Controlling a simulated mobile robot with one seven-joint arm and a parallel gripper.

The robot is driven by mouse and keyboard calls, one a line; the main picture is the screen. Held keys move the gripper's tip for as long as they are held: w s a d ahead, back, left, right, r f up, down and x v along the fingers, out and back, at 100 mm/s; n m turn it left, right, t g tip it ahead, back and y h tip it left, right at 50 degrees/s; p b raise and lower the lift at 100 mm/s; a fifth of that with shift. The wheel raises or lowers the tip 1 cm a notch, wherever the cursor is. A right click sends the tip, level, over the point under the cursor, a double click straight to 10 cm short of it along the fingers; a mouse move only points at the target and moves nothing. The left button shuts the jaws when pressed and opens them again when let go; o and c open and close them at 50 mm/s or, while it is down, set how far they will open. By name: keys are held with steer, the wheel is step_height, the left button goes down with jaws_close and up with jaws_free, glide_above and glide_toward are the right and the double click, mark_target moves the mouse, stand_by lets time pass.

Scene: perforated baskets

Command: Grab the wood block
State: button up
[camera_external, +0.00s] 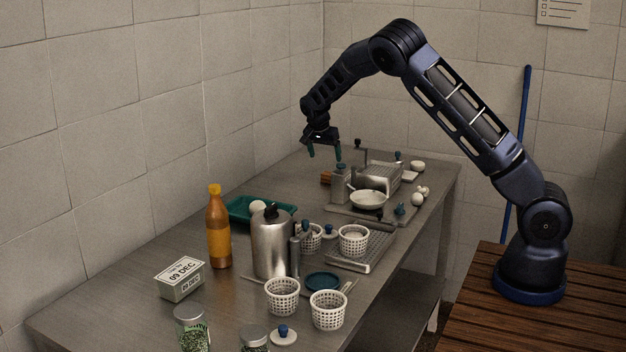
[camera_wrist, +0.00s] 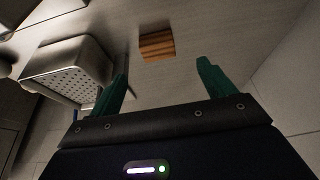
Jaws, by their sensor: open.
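The wood block (camera_wrist: 157,46) is a small orange-brown block with dark grooves, lying on the metal counter in the wrist view, ahead of my fingertips and between their lines. In the external view the wood block (camera_external: 326,178) shows partly, beside the grey grater-like metal piece that covers some of it. My gripper (camera_external: 325,154) hangs above the far part of the counter, over the block's area. In the wrist view my gripper (camera_wrist: 162,78) has its two green fingers spread, with nothing between them. The block is apart from the fingers.
A perforated metal basket (camera_wrist: 68,68) stands left of the block in the wrist view. In the external view a white bowl (camera_external: 368,199) and a grey upright metal piece (camera_external: 340,188) stand close to the block. A teal tray (camera_external: 240,207) lies nearer the wall. Bare counter surrounds the block's right side in the wrist view.

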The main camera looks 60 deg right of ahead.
steer(key=x, duration=1)
steer(key=shift+s+d+f, duration=0.2)
steer(key=shift+s+d, duration=0.05)
steer(key=shift+d, duration=0.05)
steer(key=c, duration=1.1)
steer(key=shift+r, duration=0.15)
